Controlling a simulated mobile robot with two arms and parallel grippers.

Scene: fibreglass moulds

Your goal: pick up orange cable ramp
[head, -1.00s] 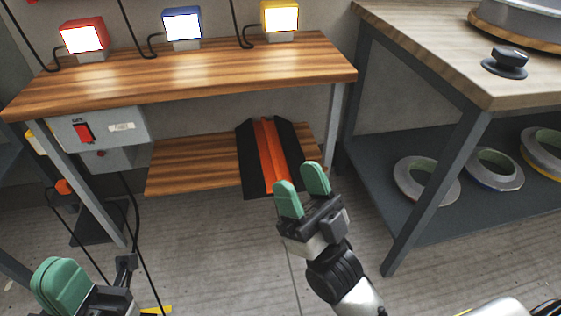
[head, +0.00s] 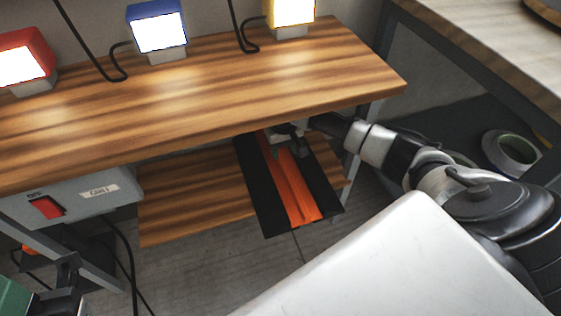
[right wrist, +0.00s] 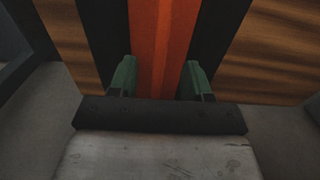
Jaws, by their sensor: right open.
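The orange cable ramp (head: 290,187), an orange strip between black sides, lies on the lower wooden shelf under the bench, its near end past the shelf's front edge. My right gripper (head: 294,140) is at the ramp's far part, under the tabletop, which partly hides it. In the right wrist view, my right gripper (right wrist: 158,80) is open, its green fingers on either side of the orange strip (right wrist: 162,40). I cannot tell whether they touch it. My left gripper (head: 14,298) shows only partly at the bottom left corner, so its opening is unclear.
The wooden tabletop (head: 200,100) overhangs the shelf (head: 180,205). Red (head: 22,62), blue (head: 158,32) and yellow (head: 291,14) lamps stand on it. A grey switch box (head: 75,195) hangs at left. A bench leg (head: 352,155) stands close to my right arm.

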